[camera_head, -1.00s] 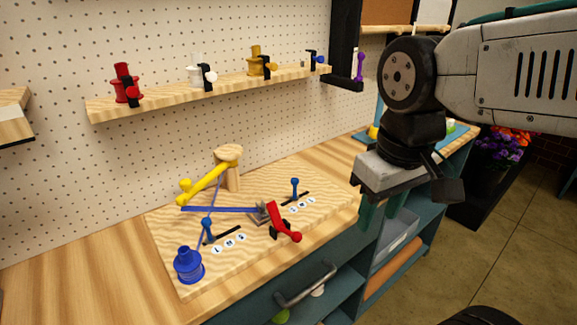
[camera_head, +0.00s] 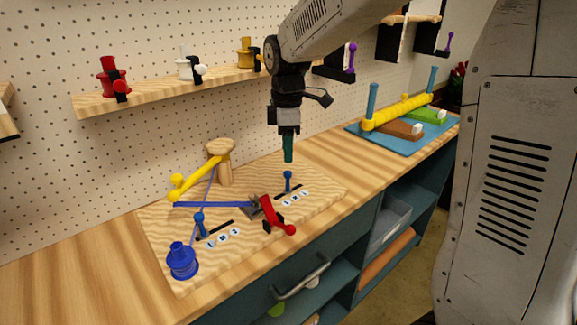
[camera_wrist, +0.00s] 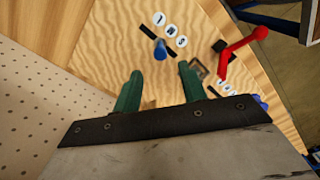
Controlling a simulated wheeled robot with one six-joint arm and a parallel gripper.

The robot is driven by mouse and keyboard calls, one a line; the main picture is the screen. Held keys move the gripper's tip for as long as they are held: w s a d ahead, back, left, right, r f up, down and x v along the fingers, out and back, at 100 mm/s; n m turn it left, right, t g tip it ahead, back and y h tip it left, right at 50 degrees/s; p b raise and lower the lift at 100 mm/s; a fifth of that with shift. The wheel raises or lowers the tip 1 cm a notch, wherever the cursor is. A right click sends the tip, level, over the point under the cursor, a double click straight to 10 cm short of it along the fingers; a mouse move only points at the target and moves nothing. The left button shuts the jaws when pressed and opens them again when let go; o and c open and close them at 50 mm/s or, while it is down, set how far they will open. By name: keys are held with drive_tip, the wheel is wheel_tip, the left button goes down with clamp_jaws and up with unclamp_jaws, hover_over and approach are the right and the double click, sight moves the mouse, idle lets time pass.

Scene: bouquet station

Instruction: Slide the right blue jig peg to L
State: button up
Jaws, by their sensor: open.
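The right blue jig peg (camera_head: 288,182) stands upright in a short dark slot on the wooden board (camera_head: 327,187), near the slot's middle. White letter discs run along the slot; in the wrist view the L disc (camera_wrist: 158,18) is at the upper end and the S disc (camera_wrist: 181,41) at the lower end. My gripper (camera_head: 288,158) points down just above the peg. In the wrist view its green fingers (camera_wrist: 160,72) are apart and empty, and the peg (camera_wrist: 160,49) shows ahead of the gap between them. Whether they reach the peg's height is unclear.
A red lever (camera_head: 277,215) stands close in front of the peg. The left blue peg (camera_head: 200,224), a blue spool (camera_head: 182,262) and a yellow arm (camera_head: 200,178) on a wooden post are farther left. A pegboard shelf (camera_head: 170,90) is behind.

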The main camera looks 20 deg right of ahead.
sight(288, 171)
wheel_tip(288, 171, down, 6)
idle(0.4)
